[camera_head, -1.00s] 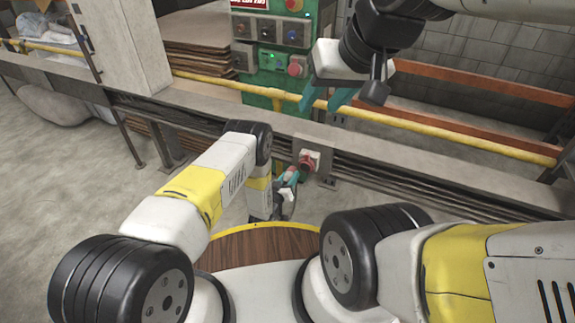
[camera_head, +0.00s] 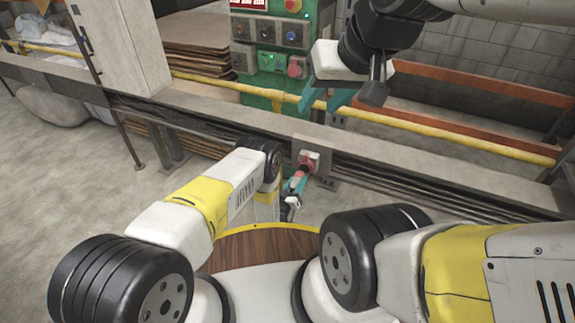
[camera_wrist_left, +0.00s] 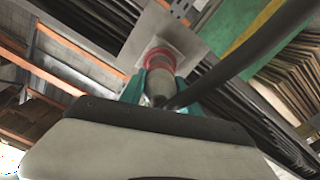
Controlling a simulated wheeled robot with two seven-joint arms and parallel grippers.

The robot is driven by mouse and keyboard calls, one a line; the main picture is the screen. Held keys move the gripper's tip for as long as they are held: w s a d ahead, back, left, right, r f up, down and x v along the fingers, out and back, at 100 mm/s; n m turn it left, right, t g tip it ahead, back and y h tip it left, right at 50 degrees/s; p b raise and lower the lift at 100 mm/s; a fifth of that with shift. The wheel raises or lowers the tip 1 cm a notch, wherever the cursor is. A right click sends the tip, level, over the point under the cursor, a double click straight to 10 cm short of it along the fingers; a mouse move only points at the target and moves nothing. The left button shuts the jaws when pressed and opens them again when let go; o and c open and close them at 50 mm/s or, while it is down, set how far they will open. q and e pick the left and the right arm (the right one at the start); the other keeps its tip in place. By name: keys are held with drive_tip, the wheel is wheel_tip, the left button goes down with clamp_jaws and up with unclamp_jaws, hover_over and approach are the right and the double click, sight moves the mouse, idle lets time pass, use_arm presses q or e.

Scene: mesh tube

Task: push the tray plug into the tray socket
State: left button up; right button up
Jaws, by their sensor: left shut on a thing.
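The tray socket (camera_head: 308,158) is a pale box with a red part, fixed to the side of the grey tray rail. In the left wrist view its square pale housing (camera_wrist_left: 182,43) is ahead. My left gripper (camera_head: 298,183) is shut on the tray plug, with its teal fingers pointing at the socket. The plug's grey body (camera_wrist_left: 160,88) is between the fingers, and a red ring (camera_wrist_left: 160,58) meets the socket face. I cannot tell how deep the plug sits. My right gripper (camera_head: 326,101) is open and empty, high above the rail.
A dark cable (camera_wrist_left: 235,60) runs from the plug to the upper right. The grey rail (camera_head: 240,125) crosses the view, with a yellow pipe (camera_head: 440,138) behind it. A green control panel (camera_head: 268,55) stands beyond. My wooden-topped base is below.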

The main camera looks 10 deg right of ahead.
sight(293, 189)
use_arm(q)
drive_tip(key=shift+x, duration=1.6)
drive_tip(key=shift+w+d, duration=0.25)
drive_tip(key=shift+w, duration=0.15)
idle(1.1)
drive_tip(key=o, duration=1.3)
drive_tip(key=shift+o, duration=0.2)
drive_tip(key=v, duration=0.7)
drive_tip(key=shift+s+a, duration=0.2)
drive_tip(key=shift+s, duration=0.05)
